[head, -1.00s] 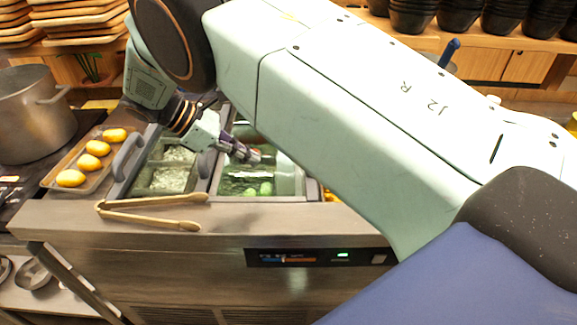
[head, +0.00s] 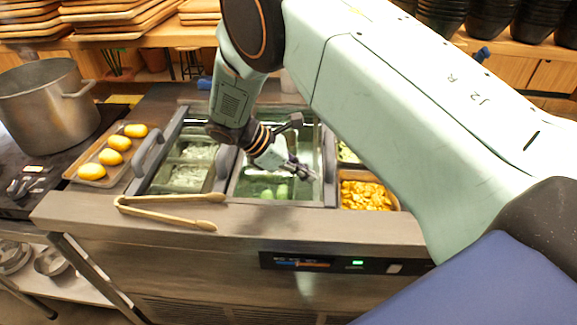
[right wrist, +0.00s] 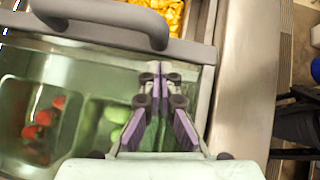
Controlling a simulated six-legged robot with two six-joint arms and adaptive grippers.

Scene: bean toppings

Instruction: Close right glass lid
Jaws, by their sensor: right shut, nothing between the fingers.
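The right glass lid (head: 268,172) is a greenish pane in a grey frame on the counter. It lies over the middle bins, and green and red food shows through it in the right wrist view (right wrist: 75,70). Its grey bar handle (right wrist: 110,18) runs along the edge beside the uncovered yellow food. My right gripper (head: 312,176) is shut and empty, over the glass near that edge. In the right wrist view its fingertips (right wrist: 160,78) point toward the handle, apart from it. Contact with the glass cannot be told. My left gripper is out of view.
A bin of yellow pieces (head: 365,196) is uncovered on the right. Wooden tongs (head: 170,198) lie on the front ledge. A tray of yellow buns (head: 92,172) and a metal pot (head: 48,95) stand left. My right arm hides the counter's right part.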

